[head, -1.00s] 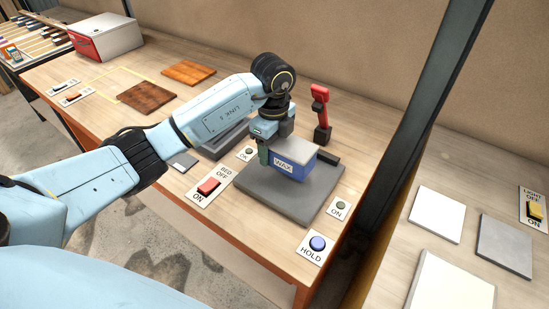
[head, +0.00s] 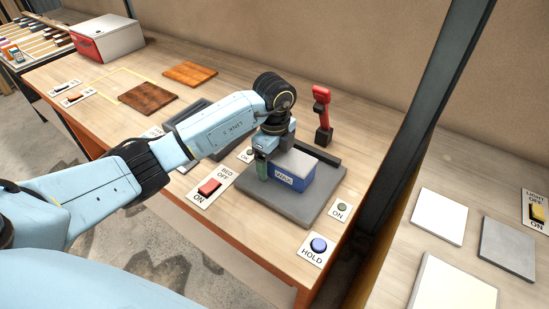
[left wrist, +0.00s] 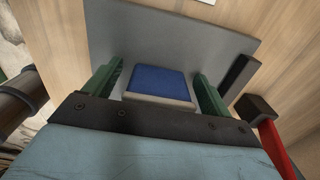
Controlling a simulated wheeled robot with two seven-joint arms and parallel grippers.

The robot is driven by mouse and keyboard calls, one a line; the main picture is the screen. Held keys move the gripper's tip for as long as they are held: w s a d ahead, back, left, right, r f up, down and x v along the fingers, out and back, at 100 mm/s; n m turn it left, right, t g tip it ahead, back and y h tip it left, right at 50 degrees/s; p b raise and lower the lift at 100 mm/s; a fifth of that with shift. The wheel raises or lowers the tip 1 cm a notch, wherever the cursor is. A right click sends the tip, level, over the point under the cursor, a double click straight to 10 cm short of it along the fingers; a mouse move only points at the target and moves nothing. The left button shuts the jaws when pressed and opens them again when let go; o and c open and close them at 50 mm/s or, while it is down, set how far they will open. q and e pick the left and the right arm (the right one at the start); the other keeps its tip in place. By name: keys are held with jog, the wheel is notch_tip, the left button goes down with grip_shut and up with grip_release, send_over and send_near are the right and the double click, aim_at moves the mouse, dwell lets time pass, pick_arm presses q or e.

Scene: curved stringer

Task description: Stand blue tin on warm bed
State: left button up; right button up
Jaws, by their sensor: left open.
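The blue tin (head: 291,173), with a pale top and a white label reading WAX, stands upright on the grey bed plate (head: 262,208). My left gripper (head: 275,165) is at the tin, its green fingers on either side. In the left wrist view my left gripper (left wrist: 158,90) is open, with narrow gaps beside the tin (left wrist: 158,81) between its fingers. The tin's underside is hidden. My right gripper is not in view.
A red rocker switch (head: 209,187) marked BED OFF/ON sits left of the bed. A blue HOLD button (head: 319,245) and a small ON button (head: 342,208) are at right. A red-handled tool (head: 322,108) stands behind. Brown boards (head: 148,98) lie at left.

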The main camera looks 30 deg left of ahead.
pick_arm(q)
notch_tip(320, 180, up, 12)
jog(key=shift+r+p, duration=0.15)
jog(key=shift+p, duration=0.45)
dwell(0.4)
